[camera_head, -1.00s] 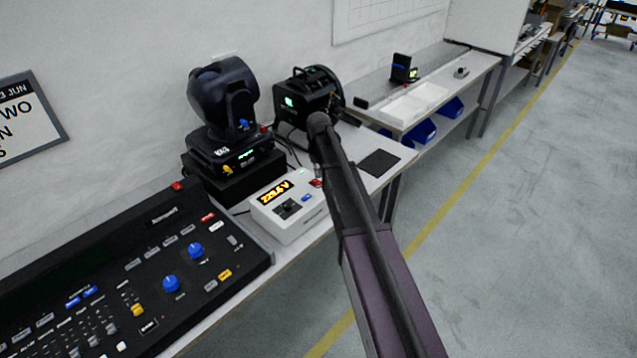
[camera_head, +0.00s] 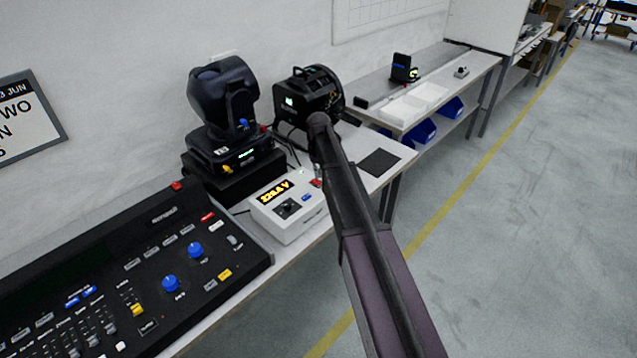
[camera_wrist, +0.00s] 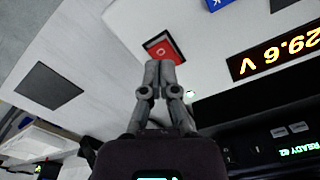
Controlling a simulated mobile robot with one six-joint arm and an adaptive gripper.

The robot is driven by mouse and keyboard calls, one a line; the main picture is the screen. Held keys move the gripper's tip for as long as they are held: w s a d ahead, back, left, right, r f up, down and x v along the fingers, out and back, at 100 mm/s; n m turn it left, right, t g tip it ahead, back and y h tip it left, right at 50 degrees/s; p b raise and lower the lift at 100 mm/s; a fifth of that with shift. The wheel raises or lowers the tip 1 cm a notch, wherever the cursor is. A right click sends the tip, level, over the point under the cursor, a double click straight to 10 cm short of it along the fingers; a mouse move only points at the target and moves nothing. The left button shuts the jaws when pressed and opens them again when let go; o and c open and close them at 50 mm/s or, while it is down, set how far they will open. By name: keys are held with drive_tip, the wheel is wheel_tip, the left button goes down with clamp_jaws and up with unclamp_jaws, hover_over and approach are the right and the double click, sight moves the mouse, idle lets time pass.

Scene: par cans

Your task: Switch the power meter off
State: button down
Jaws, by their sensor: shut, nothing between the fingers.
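The power meter (camera_head: 287,215) is a white box on the bench, with a lit amber display (camera_wrist: 275,52) reading about 229.6 V in the wrist view. Its red rocker switch (camera_wrist: 161,43) has a white mark and sits in a dark frame; it also shows beside my arm in the head view (camera_head: 316,183). My gripper (camera_wrist: 160,66) is shut and empty. Its fingertips overlap the lower edge of the switch in the wrist view; I cannot tell whether they touch it. In the head view my arm hides the gripper.
A black moving-head light (camera_head: 226,115) stands behind the meter, and another black fixture (camera_head: 309,97) stands farther back. A black control desk (camera_head: 130,275) lies to the left. A dark square pad (camera_head: 379,163) lies on the bench to the right. The meter also has a blue button (camera_head: 306,197) and a black knob (camera_head: 288,207).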

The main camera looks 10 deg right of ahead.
sight(319, 184)
drive_tip(key=shift+f+b, duration=1.25)
idle(1.1)
drive_tip(key=shift+r, duration=0.1)
drive_tip(key=shift+r+p, duration=3.45)
drive_tip(key=shift+p, duration=0.1)
drive_tip(key=shift+s, duration=0.1)
drive_tip(key=shift+s, duration=0.3)
drive_tip(key=s+m, duration=0.1)
drive_tip(key=s, duration=2.7)
drive_tip(key=shift+s+d, duration=0.25)
drive_tip(key=shift+d, duration=0.15)
